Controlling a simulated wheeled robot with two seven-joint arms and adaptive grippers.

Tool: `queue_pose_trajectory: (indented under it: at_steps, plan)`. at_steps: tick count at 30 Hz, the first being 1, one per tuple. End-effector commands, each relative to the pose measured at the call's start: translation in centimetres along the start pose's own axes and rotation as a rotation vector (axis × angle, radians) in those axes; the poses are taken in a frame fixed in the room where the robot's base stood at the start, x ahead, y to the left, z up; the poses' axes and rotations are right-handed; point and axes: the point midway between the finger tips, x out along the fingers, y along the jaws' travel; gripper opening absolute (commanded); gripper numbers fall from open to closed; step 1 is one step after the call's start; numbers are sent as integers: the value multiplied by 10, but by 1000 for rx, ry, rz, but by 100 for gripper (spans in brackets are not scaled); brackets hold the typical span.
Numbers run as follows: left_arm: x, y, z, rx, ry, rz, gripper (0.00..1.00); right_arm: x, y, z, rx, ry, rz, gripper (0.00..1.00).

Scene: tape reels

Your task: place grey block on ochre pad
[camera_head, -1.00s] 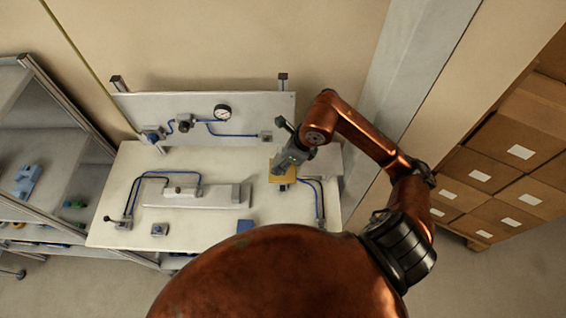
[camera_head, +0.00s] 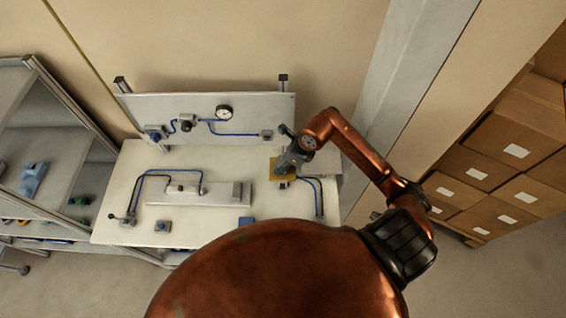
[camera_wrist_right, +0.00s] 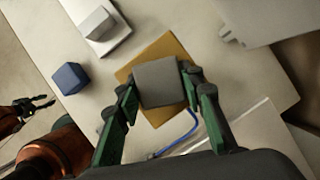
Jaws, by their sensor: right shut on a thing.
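The grey block (camera_wrist_right: 158,83) is between the green fingers of my right gripper (camera_wrist_right: 158,92), which is shut on it. In the right wrist view the block covers the middle of the ochre pad (camera_wrist_right: 170,47). I cannot tell whether it touches the pad. In the head view the pad (camera_head: 277,171) lies on the right of the bench, and my right gripper (camera_head: 289,163) is over it, mostly hiding the block. My left gripper (camera_wrist_right: 50,102) shows at the left edge of the right wrist view, fingers apart and empty; it is out of the head view.
A blue block (camera_wrist_right: 70,77) stands on the bench (camera_head: 205,231) left of the pad. A grey plate (camera_head: 212,193) carries a small grey piece (camera_wrist_right: 97,22). A blue hose (camera_wrist_right: 178,143) runs close to the pad. An upright panel (camera_head: 250,112) with a gauge stands behind.

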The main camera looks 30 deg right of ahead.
Motion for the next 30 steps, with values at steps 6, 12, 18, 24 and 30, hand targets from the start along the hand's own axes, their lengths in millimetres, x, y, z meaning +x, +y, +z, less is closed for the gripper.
queue_pose_trajectory:
  at_steps: [6,12,18,24,30]
  plan:
    - [2,0,0,0,0,0,40,1,0,0,0,0,0,45]
    - [2,-1,0,0,0,-1,40,1,0,0,0,0,0,53]
    - [1,-1,0,0,0,-1,40,0,0,0,0,-1,0,53]
    - [-13,-1,-2,0,1,-1,40,-22,-1,1,-1,1,-2,53]
    - [-35,-2,-5,0,3,-1,40,-66,-1,2,-2,1,-4,53]
